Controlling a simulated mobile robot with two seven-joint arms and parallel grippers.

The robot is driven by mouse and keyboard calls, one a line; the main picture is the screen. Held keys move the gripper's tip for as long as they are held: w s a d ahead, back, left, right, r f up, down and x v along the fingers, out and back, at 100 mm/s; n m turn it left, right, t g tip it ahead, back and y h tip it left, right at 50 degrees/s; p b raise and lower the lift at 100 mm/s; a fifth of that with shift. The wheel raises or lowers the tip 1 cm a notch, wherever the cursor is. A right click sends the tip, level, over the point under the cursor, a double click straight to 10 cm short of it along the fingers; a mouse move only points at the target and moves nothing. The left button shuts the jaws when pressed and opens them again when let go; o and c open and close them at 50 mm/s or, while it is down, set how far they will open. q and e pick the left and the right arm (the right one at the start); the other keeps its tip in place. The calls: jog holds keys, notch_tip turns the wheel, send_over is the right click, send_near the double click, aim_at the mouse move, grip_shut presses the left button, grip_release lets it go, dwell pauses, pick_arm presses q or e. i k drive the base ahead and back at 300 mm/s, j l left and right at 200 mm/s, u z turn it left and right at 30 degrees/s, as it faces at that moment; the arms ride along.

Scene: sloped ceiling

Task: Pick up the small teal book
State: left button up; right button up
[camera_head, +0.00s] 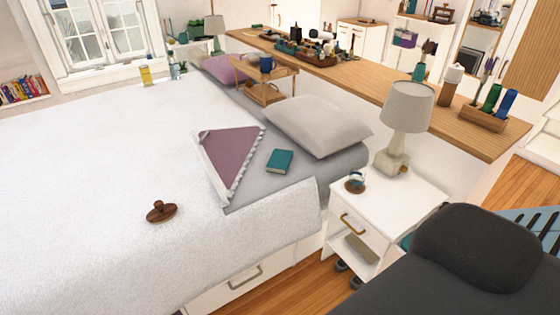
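The small teal book (280,161) lies flat and closed on the grey sheet of the bed, between the folded purple cloth and the grey pillow. Its whole cover is in plain view and nothing lies on it. Neither my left gripper nor my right gripper shows in the head view.
The bed (90,190) fills the left and middle, with a purple cloth (232,155), a grey pillow (318,125) and a brown wooden object (161,211) on it. A white nightstand (400,205) with a lamp (408,108) stands right of the bed. A dark chair (475,250) fills the lower right.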

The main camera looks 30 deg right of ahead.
aim_at(279, 162)
jog(key=i+l+z, duration=1.15)
jog(key=i, duration=0.15)
jog(key=j, duration=0.1)
